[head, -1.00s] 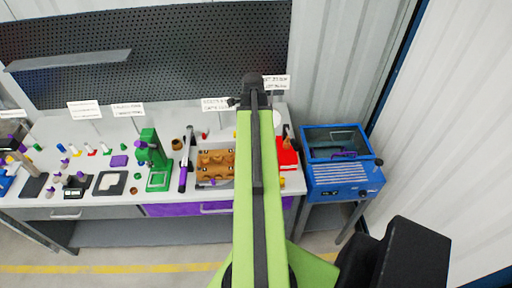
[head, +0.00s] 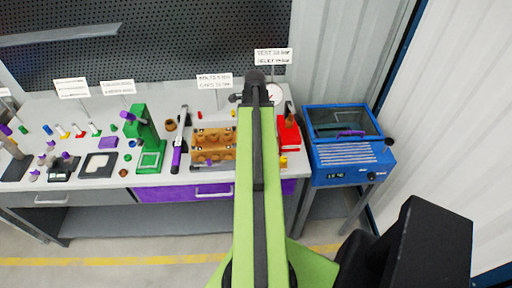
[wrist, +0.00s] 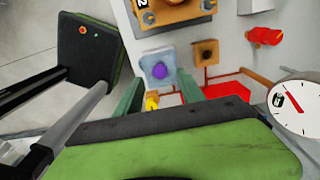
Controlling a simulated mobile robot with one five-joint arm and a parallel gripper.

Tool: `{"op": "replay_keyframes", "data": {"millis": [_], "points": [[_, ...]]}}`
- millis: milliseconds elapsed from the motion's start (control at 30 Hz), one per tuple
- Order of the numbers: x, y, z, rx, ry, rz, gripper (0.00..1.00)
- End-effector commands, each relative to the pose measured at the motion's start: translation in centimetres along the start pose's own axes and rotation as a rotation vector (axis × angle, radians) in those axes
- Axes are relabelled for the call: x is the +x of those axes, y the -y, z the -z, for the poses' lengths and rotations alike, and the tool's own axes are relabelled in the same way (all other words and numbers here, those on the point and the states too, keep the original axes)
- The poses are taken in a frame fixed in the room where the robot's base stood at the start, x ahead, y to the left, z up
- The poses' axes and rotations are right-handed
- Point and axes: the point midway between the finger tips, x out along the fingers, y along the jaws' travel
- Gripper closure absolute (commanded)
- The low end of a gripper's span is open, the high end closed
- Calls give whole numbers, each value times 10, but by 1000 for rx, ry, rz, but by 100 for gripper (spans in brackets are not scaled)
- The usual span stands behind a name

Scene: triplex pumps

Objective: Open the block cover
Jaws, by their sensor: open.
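The brown-orange pump block (head: 212,146) lies on the bench just left of my arm in the head view. Its edge with round holes also shows at the top of the wrist view (wrist: 178,12). I cannot tell which part of it is the cover. My gripper (wrist: 160,92) is open and empty, its two green fingers apart over the bench. Beyond the fingertips lie a grey-blue square piece with a purple knob (wrist: 158,70) and a small brown block (wrist: 206,53). In the head view the fingers are hidden or too small to make out.
A dial gauge (wrist: 295,107) is at the right of the wrist view, beside a red part (wrist: 231,93). A green press (head: 148,140) and a purple-handled tool (head: 178,152) stand left of the block. A blue machine (head: 348,158) with a clear lid is at the right.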

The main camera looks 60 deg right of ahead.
Motion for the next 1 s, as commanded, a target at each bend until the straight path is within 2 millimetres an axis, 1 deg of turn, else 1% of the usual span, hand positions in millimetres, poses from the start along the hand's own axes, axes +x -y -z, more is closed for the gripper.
{"op": "replay_keyframes", "data": {"millis": [33, 100, 200, 300, 533, 567, 800, 900, 1000], "points": [[21, 0, 0, 0, 0, 0, 54], [34, 0, 0, 0, 0, 0, 54], [45, 0, 0, -1, 0, 0, 54], [49, 0, 0, -1, 0, 0, 54], [46, 0, -1, -1, 0, 0, 54], [46, 0, -1, -1, 0, 0, 57], [46, 0, -1, -2, 0, 0, 88], [46, 0, -1, -2, 0, 1, 100], [46, 0, -1, -2, 0, 1, 100]]}}
